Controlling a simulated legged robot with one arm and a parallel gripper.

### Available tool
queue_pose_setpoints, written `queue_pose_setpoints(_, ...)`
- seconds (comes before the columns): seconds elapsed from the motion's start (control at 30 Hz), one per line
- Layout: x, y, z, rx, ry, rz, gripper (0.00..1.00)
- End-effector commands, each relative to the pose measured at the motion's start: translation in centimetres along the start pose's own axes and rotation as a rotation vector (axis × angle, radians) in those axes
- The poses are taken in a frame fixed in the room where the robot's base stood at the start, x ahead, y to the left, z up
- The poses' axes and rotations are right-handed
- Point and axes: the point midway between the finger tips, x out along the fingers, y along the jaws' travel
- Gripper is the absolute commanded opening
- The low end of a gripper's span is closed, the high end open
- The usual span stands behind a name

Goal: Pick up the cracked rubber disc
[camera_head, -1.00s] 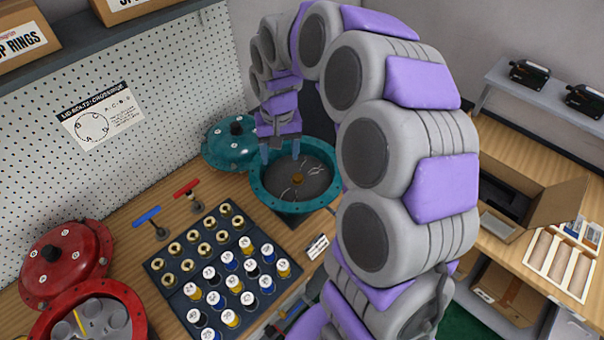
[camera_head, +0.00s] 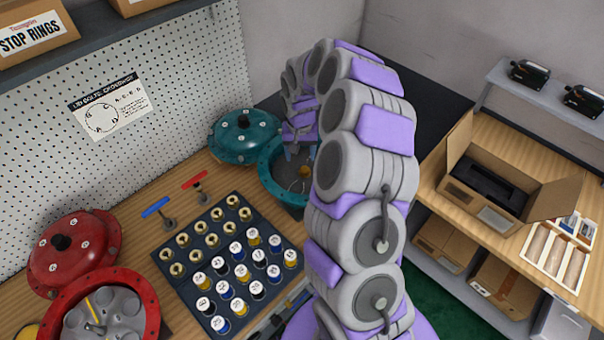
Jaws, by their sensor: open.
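The cracked rubber disc (camera_head: 288,180) lies inside the open teal housing (camera_head: 266,172) on the bench. It is dark grey with a small brass-coloured centre (camera_head: 305,171). My arm hides the right part of the disc and housing, and its cracks are hard to make out. My gripper (camera_head: 298,153) is open and empty, pointing down over the housing, with its blue fingertips near the disc's far side. I cannot tell whether the fingertips touch the disc.
The teal lid (camera_head: 246,137) sits behind the housing. A dark tray (camera_head: 187,293) of brass fittings and labelled capped parts stands in front. Red and blue T-handled tools stand left of it. An open red housing (camera_head: 150,312) and red lid (camera_head: 72,250) are at left; an open cardboard box (camera_head: 490,205) is at right.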

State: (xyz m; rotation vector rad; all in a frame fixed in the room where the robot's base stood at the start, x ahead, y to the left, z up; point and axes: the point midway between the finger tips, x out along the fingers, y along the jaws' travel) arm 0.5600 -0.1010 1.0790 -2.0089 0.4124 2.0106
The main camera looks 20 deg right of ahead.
Motion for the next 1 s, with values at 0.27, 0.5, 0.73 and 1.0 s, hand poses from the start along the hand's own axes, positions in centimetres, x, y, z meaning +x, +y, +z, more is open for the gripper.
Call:
queue_pose_setpoints(0.27, 2.7, 1.3, -0.6, 0.004, -0.003, -0.012, 0.65)
queue_pose_setpoints(0.5, 4.6, 0.5, -0.2, 0.002, -0.004, -0.005, 0.65)
queue_pose_setpoints(0.73, 7.5, -0.1, 0.0, 0.002, 0.001, 0.000, 0.65)
queue_pose_setpoints(1.0, 7.8, 0.8, -0.4, 0.003, -0.001, -0.008, 0.62)
